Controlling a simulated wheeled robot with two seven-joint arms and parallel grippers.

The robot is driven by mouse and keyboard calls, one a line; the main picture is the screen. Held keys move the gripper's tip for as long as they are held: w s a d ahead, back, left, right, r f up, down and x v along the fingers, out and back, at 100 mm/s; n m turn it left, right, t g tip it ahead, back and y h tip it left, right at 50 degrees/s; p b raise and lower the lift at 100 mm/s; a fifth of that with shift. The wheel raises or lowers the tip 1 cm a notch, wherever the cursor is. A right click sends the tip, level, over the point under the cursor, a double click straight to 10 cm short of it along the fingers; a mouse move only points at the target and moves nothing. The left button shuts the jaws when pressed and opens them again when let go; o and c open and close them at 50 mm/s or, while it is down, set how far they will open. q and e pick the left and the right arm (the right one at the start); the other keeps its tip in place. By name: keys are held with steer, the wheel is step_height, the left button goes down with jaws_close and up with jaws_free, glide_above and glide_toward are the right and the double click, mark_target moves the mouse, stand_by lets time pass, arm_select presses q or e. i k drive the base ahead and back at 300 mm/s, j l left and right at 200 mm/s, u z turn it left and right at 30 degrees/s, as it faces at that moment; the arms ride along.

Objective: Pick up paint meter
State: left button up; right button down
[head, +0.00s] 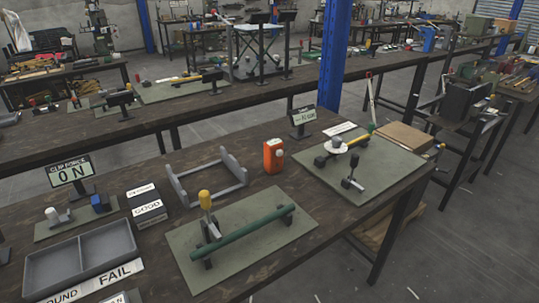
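An orange handheld device (273,158) with a pale round spot on its face stands upright on the dark wooden workbench (255,135). It looks like the paint meter, though I cannot read any label on it. It is between a grey open bracket frame and a green mat, with nothing touching it that I can see. Neither of my grippers shows in the head view.
Left of the device are the grey frame (210,178), a "GOOD" box (146,206) and a grey two-part tray (82,258). In front, a green mat (258,264) carries a yellow-handled fixture and green tube. A small display (303,119) stands behind; another mat (376,185) lies right.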

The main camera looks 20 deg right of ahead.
mark_target(274, 164)
steer(key=i+l+u, duration=0.1)
steer(key=l+u, duration=0.15)
steer(key=l, duration=0.45)
steer(key=i+l+u, duration=0.2)
steer(key=l, duration=0.45)
steer(key=k, duration=0.1)
